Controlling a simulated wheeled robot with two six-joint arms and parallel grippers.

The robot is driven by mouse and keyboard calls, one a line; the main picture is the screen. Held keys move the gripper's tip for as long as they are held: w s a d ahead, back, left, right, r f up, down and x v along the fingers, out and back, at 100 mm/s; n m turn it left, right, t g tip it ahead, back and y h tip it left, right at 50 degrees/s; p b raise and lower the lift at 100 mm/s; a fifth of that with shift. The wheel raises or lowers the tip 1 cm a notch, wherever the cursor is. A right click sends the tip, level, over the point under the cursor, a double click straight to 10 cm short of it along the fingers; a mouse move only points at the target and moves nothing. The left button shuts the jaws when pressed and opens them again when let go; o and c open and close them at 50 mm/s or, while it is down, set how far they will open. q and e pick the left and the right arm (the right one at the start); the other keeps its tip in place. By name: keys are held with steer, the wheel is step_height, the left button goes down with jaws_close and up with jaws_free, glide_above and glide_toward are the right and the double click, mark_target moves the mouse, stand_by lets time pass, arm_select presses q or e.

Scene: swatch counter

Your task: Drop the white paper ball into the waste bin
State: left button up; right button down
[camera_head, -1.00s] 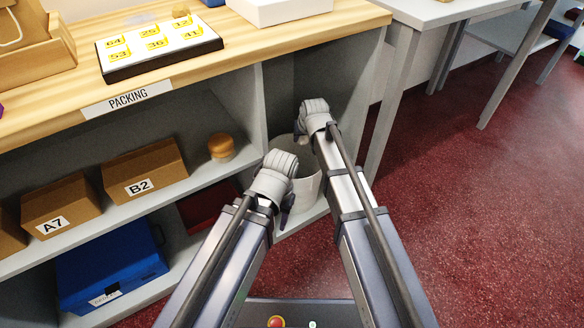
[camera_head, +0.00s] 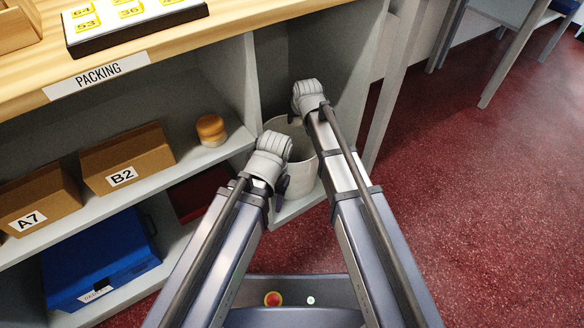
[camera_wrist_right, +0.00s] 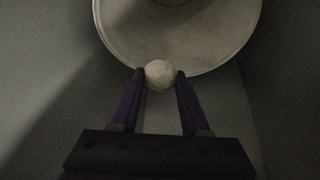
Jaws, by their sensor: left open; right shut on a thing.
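The white paper ball (camera_wrist_right: 160,74) sits between the fingertips of my right gripper (camera_wrist_right: 160,76) in the right wrist view. The waste bin (camera_wrist_right: 208,55) is a pale round container; its open mouth lies just beyond the ball in that view. In the head view the bin (camera_head: 302,172) stands on the low shelf at the unit's right end, partly hidden by my arms. My right gripper (camera_head: 297,115) is over the bin's far side there, and the ball is hidden. My left gripper (camera_head: 281,186) is open beside the bin's near left side, its fingers mostly hidden.
A grey divider (camera_head: 240,85) rises left of the bin, under the wooden counter (camera_head: 190,38). Boxes A7 (camera_head: 38,195) and B2 (camera_head: 130,160), a round brown-topped jar (camera_head: 211,130) and a blue bin (camera_head: 95,262) fill the shelves.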

steer(key=shift+f+b, duration=0.5)
steer(key=shift+f, duration=0.4)
arm_select(q)
steer(key=shift+f, duration=0.9)
arm_select(e)
steer(key=shift+c, duration=1.6)
jaws_free()
arm_select(q)
steer(key=shift+r, duration=0.1)
arm_select(e)
steer(key=shift+r, duration=0.1)
arm_select(q)
step_height(320, 180, up, 7)
steer(key=p, duration=0.6)
steer(key=shift+f+p, duration=0.2)
steer(key=shift+p, duration=0.2)
arm_select(e)
steer(key=v, duration=0.7)
steer(key=shift+s+r, duration=0.25)
